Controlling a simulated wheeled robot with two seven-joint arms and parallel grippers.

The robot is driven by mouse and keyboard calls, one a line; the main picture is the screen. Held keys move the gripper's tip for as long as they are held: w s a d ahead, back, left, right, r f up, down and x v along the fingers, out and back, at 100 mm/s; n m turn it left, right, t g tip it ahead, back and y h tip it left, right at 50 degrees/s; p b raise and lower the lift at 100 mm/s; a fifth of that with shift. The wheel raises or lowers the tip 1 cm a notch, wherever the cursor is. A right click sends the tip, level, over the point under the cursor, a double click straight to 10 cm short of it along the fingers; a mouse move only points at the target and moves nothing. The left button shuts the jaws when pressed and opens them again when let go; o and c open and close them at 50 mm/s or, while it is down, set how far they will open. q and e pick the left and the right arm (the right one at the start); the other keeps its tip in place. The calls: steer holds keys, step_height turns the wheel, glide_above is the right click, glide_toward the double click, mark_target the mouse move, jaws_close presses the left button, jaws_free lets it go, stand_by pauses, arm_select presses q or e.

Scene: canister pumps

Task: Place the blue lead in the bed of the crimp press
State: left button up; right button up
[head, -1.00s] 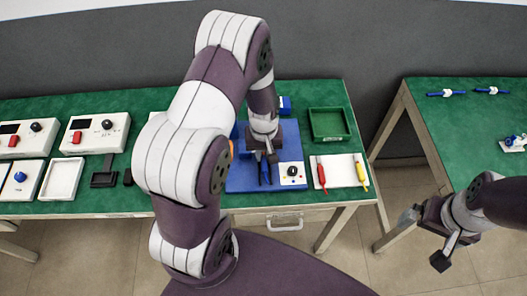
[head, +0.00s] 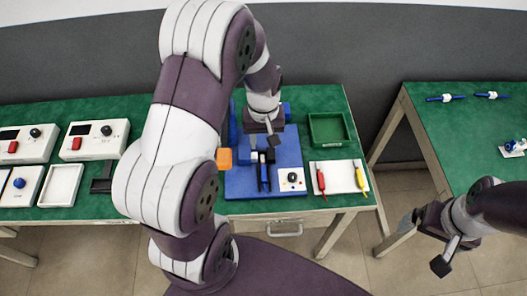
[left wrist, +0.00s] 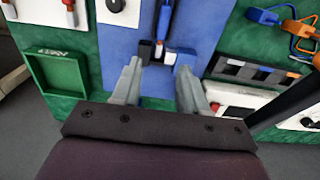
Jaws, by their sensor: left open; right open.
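The blue lead (head: 264,174) lies on the blue base plate (head: 239,185) of the crimp press. In the left wrist view the blue lead (left wrist: 163,22) runs to a white piece (left wrist: 160,50) that sits between a black block (left wrist: 146,50) and a blue block (left wrist: 169,56), apparently in the press bed. Whether it is fully seated is unclear. My left gripper (head: 262,134) is open and empty above the press, apart from the lead; its fingers also show in the left wrist view (left wrist: 158,67). My right gripper (head: 425,241) is open and empty off the second table's near side.
A white tray (head: 340,183) with red and yellow tools and a green tray (head: 328,114) stand right of the press. An orange part (head: 223,158) is at its left. Leads with white sleeves (head: 446,97) lie on the second table (head: 460,130). A floor gap separates the tables.

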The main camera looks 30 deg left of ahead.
arm_select(q)
steer(key=s+d+r+m+t, duration=0.1)
steer(key=s+d+r+m, duration=0.4)
steer(key=s, duration=0.4)
steer(key=shift+r+m, duration=0.6)
steer(key=shift+m, duration=0.2)
steer(key=shift+d, duration=0.15)
